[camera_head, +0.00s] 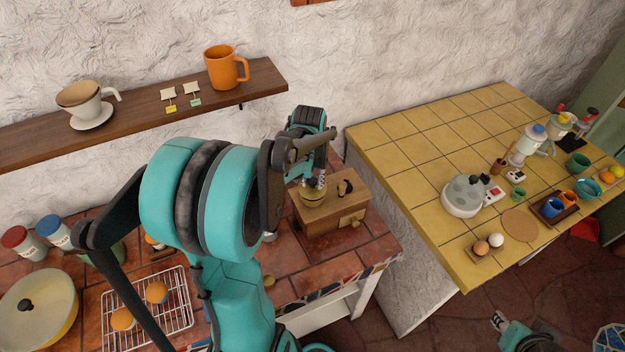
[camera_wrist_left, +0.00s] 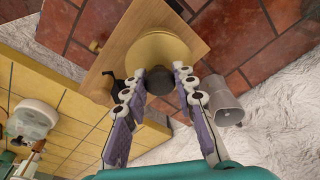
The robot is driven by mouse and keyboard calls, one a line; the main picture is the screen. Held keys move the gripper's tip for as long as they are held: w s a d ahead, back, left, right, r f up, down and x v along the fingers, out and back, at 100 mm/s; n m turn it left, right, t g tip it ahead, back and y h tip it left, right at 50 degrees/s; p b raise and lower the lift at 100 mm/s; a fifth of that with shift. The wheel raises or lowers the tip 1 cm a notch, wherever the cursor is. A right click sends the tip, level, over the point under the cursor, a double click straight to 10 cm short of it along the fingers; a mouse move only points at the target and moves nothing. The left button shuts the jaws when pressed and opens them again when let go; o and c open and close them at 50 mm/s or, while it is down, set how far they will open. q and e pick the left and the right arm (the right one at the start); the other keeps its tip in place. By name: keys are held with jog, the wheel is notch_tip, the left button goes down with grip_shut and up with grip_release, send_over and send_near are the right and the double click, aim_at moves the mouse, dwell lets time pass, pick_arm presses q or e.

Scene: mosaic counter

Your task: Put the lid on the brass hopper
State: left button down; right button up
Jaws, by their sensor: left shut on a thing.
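A wooden mill box (camera_head: 335,212) stands on the red-tiled counter, with the brass hopper (camera_head: 312,197) on its top. The round brass lid (camera_wrist_left: 158,48) with a dark knob (camera_wrist_left: 161,79) shows in the left wrist view, over the box top (camera_wrist_left: 110,55). My left gripper (camera_wrist_left: 160,76) is shut on the lid's knob; in the head view it (camera_head: 317,180) is right above the hopper. The lid hides the hopper's mouth from the wrist, and I cannot tell whether lid and rim touch. My right gripper (camera_head: 499,321) is low at the bottom right, away from the counters; its jaw opening is unclear.
A grey metal cup (camera_wrist_left: 223,100) stands beside the box. A wire rack (camera_head: 150,308) with orange-brown round items and a lidded pan (camera_head: 38,308) are at the left.

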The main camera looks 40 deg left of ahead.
pick_arm(q)
jog(key=shift+f+b, duration=0.55)
dwell(0.9)
jog(key=c, duration=0.6)
grip_release()
jog(key=shift+c, duration=0.2)
jog(key=shift+r+p, duration=2.7)
jog(key=shift+r, duration=0.9)
jog(key=shift+f, duration=0.1)
